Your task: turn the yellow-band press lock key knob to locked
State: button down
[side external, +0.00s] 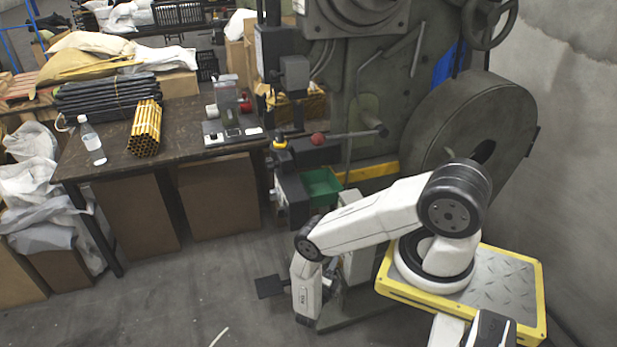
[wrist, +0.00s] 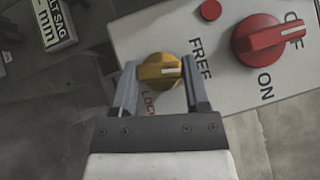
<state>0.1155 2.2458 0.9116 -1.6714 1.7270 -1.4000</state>
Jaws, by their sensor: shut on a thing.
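The yellow lock key knob (wrist: 158,66) sits on a light grey control panel (wrist: 225,25) in the wrist view. A red LOCK label, partly hidden, lies below the knob by the left finger. My gripper (wrist: 163,77) has one finger on each side of the knob and is shut on it. In the side external view the knob is hidden, and my gripper is mostly hidden behind my wrist, low beside the press pedestal.
A larger red knob (wrist: 268,40) marked ON and a red button (wrist: 211,10) are on the same panel, close to the right finger. The big press (side external: 375,60) stands behind my arm. A bench (side external: 185,140) with pipes is at left. Open floor lies in front.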

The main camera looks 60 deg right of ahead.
dwell(0.4)
jog(key=shift+c, duration=0.4)
grip_release()
jog(key=shift+a, duration=0.15)
jog(key=a+f, duration=0.1)
jog(key=a, duration=0.6)
jog(key=shift+a+f, duration=0.15)
jog(key=shift+f, duration=0.05)
jog(key=shift+w, duration=0.1)
